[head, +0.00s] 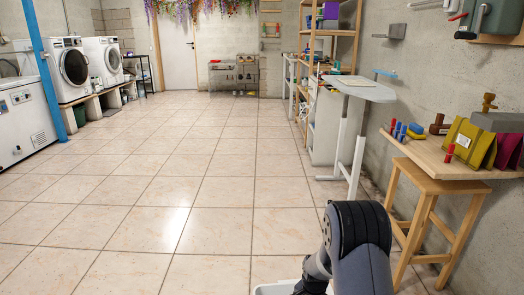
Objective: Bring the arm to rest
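Part of my arm (357,240) shows at the bottom of the head view, right of the middle. It is a dark grey link with a black ribbed joint cover at its top. The arm is bent, and its lower parts run out of the picture at the bottom edge. My gripper is not in view, so its fingers and anything in them cannot be seen. No contact shows between the visible part of the arm and the furniture.
A wooden table (428,160) with colored blocks and bags stands right of my arm. A grey folding table (360,90) and shelves (318,60) line the right wall. Washing machines (68,68) stand at the far left. The tiled floor (150,180) ahead is clear.

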